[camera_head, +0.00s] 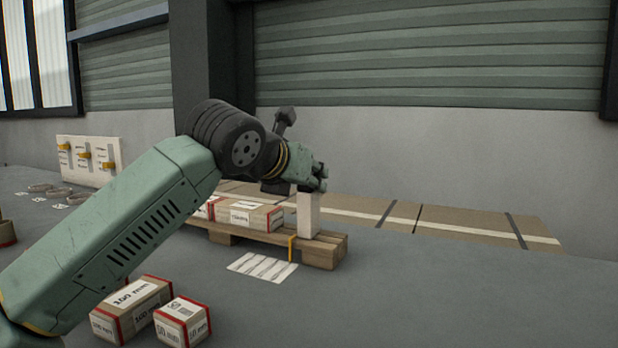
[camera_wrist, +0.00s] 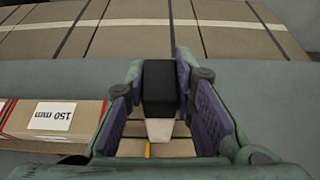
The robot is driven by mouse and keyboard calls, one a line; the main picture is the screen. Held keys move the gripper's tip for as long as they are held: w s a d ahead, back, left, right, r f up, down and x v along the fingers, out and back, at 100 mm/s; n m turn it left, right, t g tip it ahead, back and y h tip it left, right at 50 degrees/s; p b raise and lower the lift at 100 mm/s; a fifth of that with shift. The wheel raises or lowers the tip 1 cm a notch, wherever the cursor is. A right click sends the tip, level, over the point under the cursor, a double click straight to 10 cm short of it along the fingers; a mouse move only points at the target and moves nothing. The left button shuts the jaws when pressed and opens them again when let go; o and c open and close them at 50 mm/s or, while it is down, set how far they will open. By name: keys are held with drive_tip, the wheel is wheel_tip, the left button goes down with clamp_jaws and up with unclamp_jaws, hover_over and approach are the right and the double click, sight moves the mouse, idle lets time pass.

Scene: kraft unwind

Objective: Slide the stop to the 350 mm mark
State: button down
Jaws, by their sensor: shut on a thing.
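The stop (camera_head: 307,215) is a pale upright block at the right end of a low wooden rail (camera_head: 325,252). My gripper (camera_head: 308,184) is at its top. In the wrist view, my gripper (camera_wrist: 160,85) is shut on the stop's black upper part (camera_wrist: 160,82), with the pale lower part (camera_wrist: 160,130) below it. A yellow mark (camera_head: 292,248) is on the rail's front, just left of the stop; it also shows in the wrist view (camera_wrist: 148,150). I cannot read any scale or 350 mm mark.
Red-edged boxes (camera_head: 256,217) lie on the rail left of the stop; one reads 150 mm (camera_wrist: 52,117). Two loose boxes (camera_head: 130,308) (camera_head: 183,321) stand in front. A printed sheet (camera_head: 262,267) lies before the rail. Long strapped cardboard (camera_head: 460,222) lies behind.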

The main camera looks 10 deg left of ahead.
drive_tip(key=a, duration=0.3)
drive_tip(key=w+a+p, duration=0.1)
drive_tip(key=a, duration=0.1)
drive_tip(key=shift+a, duration=0.1)
idle(0.3)
drive_tip(key=c, duration=1.4)
unclamp_jaws()
drive_tip(key=shift+o, duration=0.2)
drive_tip(key=shift+s, duration=0.15)
drive_tip(key=v, duration=1.2)
drive_tip(key=shift+r, duration=0.1)
